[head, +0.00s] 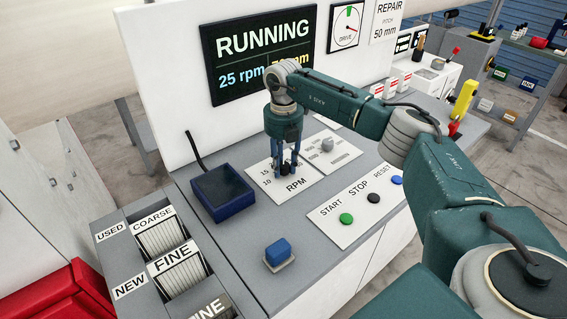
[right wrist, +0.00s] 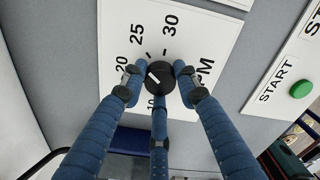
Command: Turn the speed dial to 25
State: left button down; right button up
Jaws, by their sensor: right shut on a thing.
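My right gripper (head: 284,160) comes down over the white RPM plate (head: 318,181); its blue fingers are shut around the black speed dial. In the right wrist view the dial (right wrist: 160,77) sits between the fingertips, and its white mark points to the upper left, roughly toward 25. The numbers 20, 25 and 30 show on the plate (right wrist: 192,38); some of the lower marks are partly hidden by fingers. The display (head: 262,52) reads RUNNING and 25 rpm; the figure beside it is partly covered by my right arm. My left gripper is not in view.
A dark blue box (head: 222,190) stands left of the plate. The START button (head: 346,218), STOP button (head: 373,198) and RESET button (head: 396,180) lie to the right. A blue block (head: 277,251) is nearer. Labelled COARSE and FINE slots (head: 160,236) are at the left.

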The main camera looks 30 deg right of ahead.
aim_at(284, 164)
jog(key=shift+w+d+r+m, duration=0.1)
jog(key=shift+w+r+m, duration=0.15)
jog(key=shift+m, duration=0.45)
jog(key=o, duration=0.9)
jog(key=shift+o, duration=1.3)
jog(key=shift+s+f, duration=0.1)
jog(key=shift+s, duration=0.05)
notch_tip(284, 164, up, 12)
